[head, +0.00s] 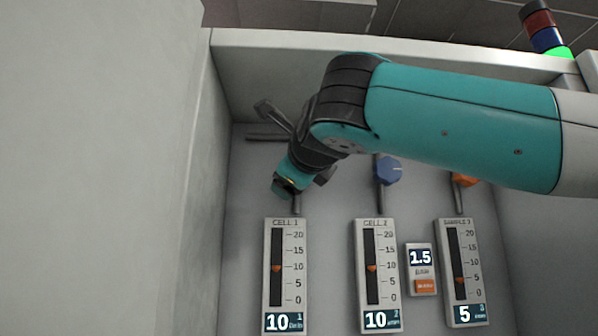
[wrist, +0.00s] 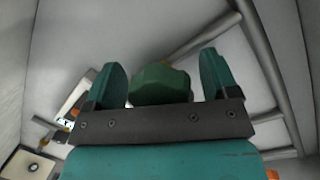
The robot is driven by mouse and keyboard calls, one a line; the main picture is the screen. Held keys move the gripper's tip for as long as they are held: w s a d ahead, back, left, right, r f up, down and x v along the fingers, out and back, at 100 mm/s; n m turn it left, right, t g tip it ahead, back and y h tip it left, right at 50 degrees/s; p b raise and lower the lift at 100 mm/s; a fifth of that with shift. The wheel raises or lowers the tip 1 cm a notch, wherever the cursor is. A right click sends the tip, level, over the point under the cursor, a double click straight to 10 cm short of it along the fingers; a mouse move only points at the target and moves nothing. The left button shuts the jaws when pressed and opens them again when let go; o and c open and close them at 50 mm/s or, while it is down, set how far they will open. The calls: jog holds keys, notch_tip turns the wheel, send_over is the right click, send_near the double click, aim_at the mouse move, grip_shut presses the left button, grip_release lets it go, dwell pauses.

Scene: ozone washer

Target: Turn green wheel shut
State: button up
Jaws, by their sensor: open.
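The green wheel (wrist: 162,84) is a dark green lobed knob. In the wrist view it lies between the two teal fingers of my gripper (wrist: 161,62), with a gap showing on each side. My gripper is open, with one finger left and one right of the wheel. In the head view my gripper (head: 288,187) is above the CELL 1 gauge (head: 273,277), at the pipe there. From that side the wheel cannot be told apart clearly from my teal fingers. Whether the fingers touch the wheel cannot be told.
A blue wheel (head: 389,170) is above the CELL 2 gauge (head: 361,275), and an orange wheel (head: 464,180) is above the third gauge (head: 453,273). A small 1.5 display (head: 421,257) sits between. A side wall (head: 190,200) stands close on the left.

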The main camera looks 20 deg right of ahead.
jog(key=shift+d, duration=0.1)
jog(key=c, duration=0.9)
